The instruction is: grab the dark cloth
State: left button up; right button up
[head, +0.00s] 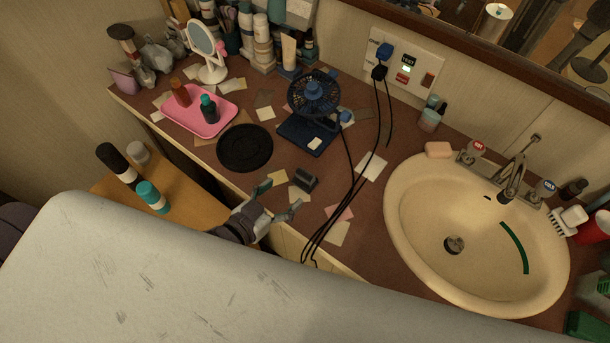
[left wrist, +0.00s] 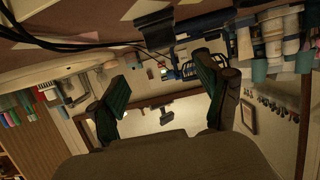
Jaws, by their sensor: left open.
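A small dark grey folded item, which looks like the dark cloth (head: 306,180), lies on the brown counter near its front edge. My left gripper (head: 277,200) is open and empty just in front of it, a little to the left, its fingers pointing toward the counter. A gap shows between the fingers and the cloth. In the left wrist view the open green-tipped fingers (left wrist: 160,96) frame the scene, and a dark shape, likely the same cloth (left wrist: 155,30), shows beyond them near the counter. My right gripper is not in view.
A black round mat (head: 245,147), a blue fan (head: 315,95) and a pink tray (head: 199,110) with bottles stand behind and left. Black cables (head: 350,190) hang over the counter edge to the right. The sink (head: 430,240) is farther right. Paper scraps lie around.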

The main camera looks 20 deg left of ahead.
aim_at(305, 173)
pick_arm(q)
jog(key=x, duration=0.5)
jog(key=shift+w+f, duration=0.1)
jog(key=p+x, duration=0.1)
jog(key=x, duration=0.3)
jog(key=shift+w+a+f+p, duration=0.1)
jog(key=shift+w+p, duration=0.3)
jog(key=shift+w+f, duration=0.2)
jog(key=shift+w, duration=0.05)
jog(key=shift+c, duration=0.2)
jog(key=shift+s, duration=0.1)
jog(key=shift+c, duration=1.2)
jog(key=c, duration=0.8)
jog(key=shift+c, duration=0.7)
jog(key=shift+r, duration=0.15)
